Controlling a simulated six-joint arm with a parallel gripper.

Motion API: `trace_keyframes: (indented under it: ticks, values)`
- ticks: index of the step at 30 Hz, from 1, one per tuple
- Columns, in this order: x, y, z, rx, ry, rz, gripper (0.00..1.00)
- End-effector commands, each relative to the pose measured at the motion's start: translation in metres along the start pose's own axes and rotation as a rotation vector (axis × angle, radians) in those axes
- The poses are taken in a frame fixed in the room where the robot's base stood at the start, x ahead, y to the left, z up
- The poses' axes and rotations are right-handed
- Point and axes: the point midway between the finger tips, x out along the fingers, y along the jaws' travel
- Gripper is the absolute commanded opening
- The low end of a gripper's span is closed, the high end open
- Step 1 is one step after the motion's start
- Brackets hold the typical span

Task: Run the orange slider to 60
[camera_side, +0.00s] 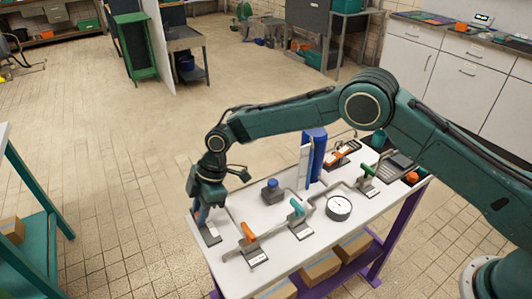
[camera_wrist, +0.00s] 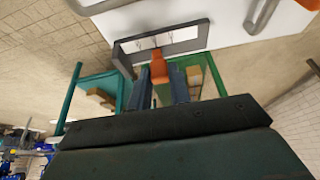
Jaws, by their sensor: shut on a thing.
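My gripper (camera_side: 207,208) is at the left end of the white bench in the side view, low over a small grey plate with a white label (camera_side: 211,232). In the wrist view my blue-grey fingers (camera_wrist: 170,85) are shut on the orange slider's knob (camera_wrist: 177,70), one on each side. A grey-framed pale panel (camera_wrist: 160,44) lies just beyond the knob, with small dark marks. I cannot read numbers on it or tell the slider's setting. In the side view my gripper hides most of the slider.
Near my gripper on the bench stand an orange-handled valve (camera_side: 248,232), a teal-handled valve (camera_side: 297,208) and a dark blue knob (camera_side: 272,191). Open floor lies left of the bench.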

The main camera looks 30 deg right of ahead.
Motion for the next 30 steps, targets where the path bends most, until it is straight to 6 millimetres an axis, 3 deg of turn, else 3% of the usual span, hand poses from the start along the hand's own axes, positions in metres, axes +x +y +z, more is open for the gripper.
trace_keyframes:
  ticks: [9, 20, 21, 30]
  values:
    - [0.0, -0.02, 0.0, 0.001, 0.0, 0.0, 0.0]
    - [0.0, -0.022, 0.0, 0.0, -0.001, 0.0, 0.0]
    - [0.0, -0.021, 0.0, 0.0, -0.001, 0.0, 0.27]
    - [0.0, -0.021, 0.0, 0.0, 0.0, 0.0, 0.29]
